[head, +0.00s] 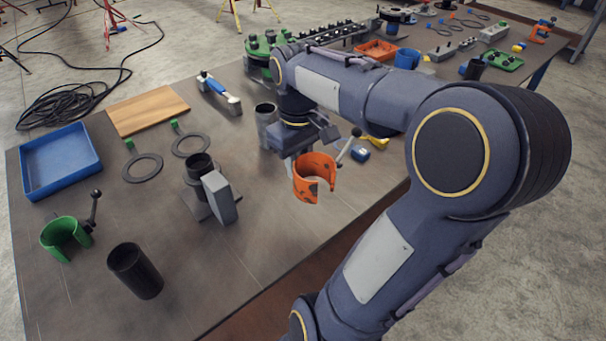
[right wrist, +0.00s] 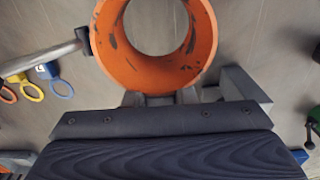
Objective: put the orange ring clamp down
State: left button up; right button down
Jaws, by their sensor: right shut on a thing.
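The orange ring clamp (head: 312,182), a scuffed open ring with a grey handle, is held by my right gripper (head: 293,160) over the table (head: 262,245), close to its front edge. How high it is above the table is hard to tell. In the right wrist view the orange ring clamp (right wrist: 165,73) fills the top middle, and my right gripper (right wrist: 160,99) is shut on its near wall. The clamp's handle sticks out to the left there. My left gripper is not in view.
A grey pipe (head: 265,118) stands just behind the gripper. A black flanged piece with a grey block (head: 220,198) is to the left. A green clamp (head: 64,236), black cylinder (head: 135,270) and blue tray (head: 60,160) are farther left. Bare tabletop lies between block and orange clamp.

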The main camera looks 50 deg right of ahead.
jog(key=w+d+f, duration=0.1)
jog(key=d+f, duration=0.1)
jog(key=w+d+f, duration=0.2)
jog(key=d, duration=0.1)
jog(key=w+d+f, duration=0.2)
jog(key=shift+d+f, duration=0.15)
jog(key=shift+f, duration=0.2)
jog(key=shift+w+d+f, duration=0.25)
jog(key=shift+d+f, duration=0.1)
jog(key=shift+f, duration=0.25)
jog(key=shift+d+f, duration=0.1)
jog(key=shift+f, duration=1.5)
jog(key=shift+f, duration=0.15)
jog(key=c, duration=1.2)
grip_release()
